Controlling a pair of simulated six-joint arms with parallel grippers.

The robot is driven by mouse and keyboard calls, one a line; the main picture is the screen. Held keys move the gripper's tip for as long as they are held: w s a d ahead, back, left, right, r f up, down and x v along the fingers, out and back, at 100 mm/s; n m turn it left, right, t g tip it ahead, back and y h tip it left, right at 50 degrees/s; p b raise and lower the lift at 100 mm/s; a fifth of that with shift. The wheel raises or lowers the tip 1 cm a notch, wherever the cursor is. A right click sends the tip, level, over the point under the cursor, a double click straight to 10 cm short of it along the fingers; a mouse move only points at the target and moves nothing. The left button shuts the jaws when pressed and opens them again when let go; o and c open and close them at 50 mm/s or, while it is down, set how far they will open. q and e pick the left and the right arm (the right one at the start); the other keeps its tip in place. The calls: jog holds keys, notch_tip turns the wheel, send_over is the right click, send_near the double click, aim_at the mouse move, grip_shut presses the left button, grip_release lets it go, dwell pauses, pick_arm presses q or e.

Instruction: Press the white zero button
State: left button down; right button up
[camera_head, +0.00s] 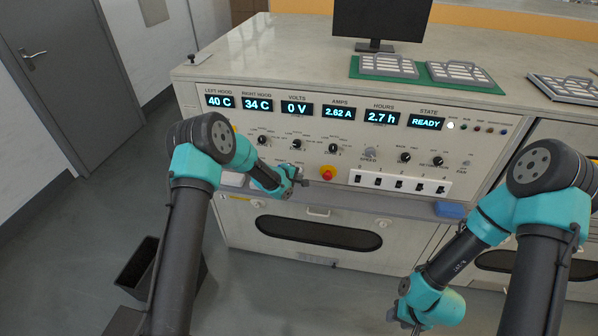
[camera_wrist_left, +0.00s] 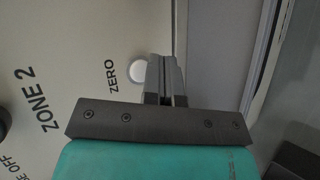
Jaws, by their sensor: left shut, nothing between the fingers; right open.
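The white zero button (camera_wrist_left: 137,72) is a small round disc on the cream panel, beside the printed word ZERO in the left wrist view. My left gripper (camera_wrist_left: 164,62) is shut and empty, with its fingers just to the right of the button in that view. I cannot tell whether they touch the panel. In the head view my left gripper (camera_head: 303,182) is at the lower part of the console front, left of the red emergency knob, and I cannot make out the button there. My right gripper (camera_head: 405,318) is low at the bottom, away from the panel, and open.
The red knob on yellow (camera_head: 327,173) is close to my left gripper. A row of black switches (camera_head: 399,184) lies right of it. Displays (camera_head: 339,112) line the panel's upper part, with STATE reading READY. A blue block (camera_head: 450,210) sits on the ledge.

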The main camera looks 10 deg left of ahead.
pick_arm(q)
jog(key=shift+w, duration=0.8)
dwell(1.1)
jog(key=shift+s, duration=0.8)
jog(key=s, duration=0.5)
dwell(0.7)
dwell(0.5)
